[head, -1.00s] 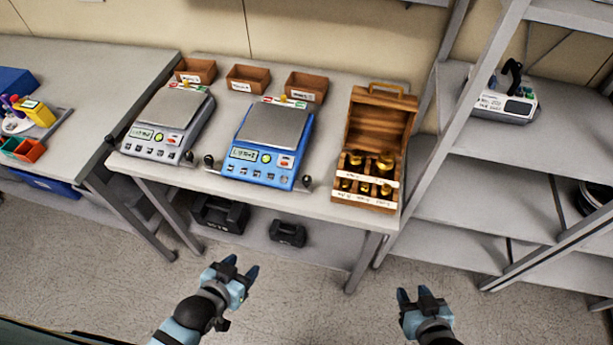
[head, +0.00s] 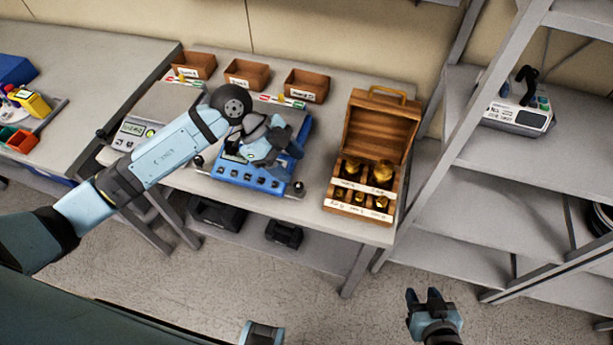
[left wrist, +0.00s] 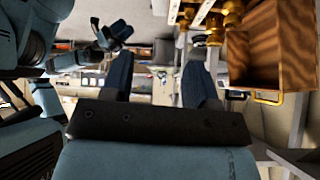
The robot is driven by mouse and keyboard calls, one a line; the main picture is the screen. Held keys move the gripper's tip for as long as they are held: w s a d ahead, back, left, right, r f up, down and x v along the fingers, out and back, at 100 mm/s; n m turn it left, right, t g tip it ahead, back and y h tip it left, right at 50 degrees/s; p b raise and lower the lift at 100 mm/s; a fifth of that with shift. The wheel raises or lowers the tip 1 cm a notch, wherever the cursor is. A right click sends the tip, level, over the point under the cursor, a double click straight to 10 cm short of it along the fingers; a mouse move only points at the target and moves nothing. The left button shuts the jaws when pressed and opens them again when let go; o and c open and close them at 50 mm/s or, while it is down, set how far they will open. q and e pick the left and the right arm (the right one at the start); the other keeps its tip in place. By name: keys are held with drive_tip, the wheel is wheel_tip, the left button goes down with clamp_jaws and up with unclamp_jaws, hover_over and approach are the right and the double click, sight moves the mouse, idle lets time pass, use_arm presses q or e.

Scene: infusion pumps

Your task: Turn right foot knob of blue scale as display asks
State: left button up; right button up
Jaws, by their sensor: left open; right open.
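The blue scale (head: 226,172) stands on the table, its pan and display mostly hidden behind my left arm and gripper. Its dark right foot knob (head: 298,188) shows at the front right corner, and its left foot knob (head: 198,161) at the front left. I cannot read the display. My left gripper (head: 290,150) is open above the right part of the scale, apart from the right knob as far as I can tell. Its two fingers (left wrist: 160,80) are spread with nothing between them in the left wrist view. My right gripper (head: 425,298) is open and empty, low in front of the table.
A wooden weight box (head: 368,150) with brass weights stands close right of the scale; it also shows in the left wrist view (left wrist: 272,45). A grey scale (head: 135,130) is to the left, partly behind my arm. Small brown bins (head: 246,74) line the back. Shelves stand right.

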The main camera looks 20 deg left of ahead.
sight(298, 185)
use_arm(q)
drive_tip(key=w+a+n+y, duration=0.2)
drive_tip(key=w+a+y, duration=0.1)
drive_tip(key=a+y, duration=0.1)
drive_tip(key=shift+t, duration=0.4)
drive_tip(key=p+x, duration=0.1)
drive_tip(key=x, duration=1.2)
drive_tip(key=shift+d+f, duration=0.15)
drive_tip(key=shift+d, duration=0.05)
drive_tip(key=shift+h, duration=0.3)
drive_tip(key=c, duration=0.9)
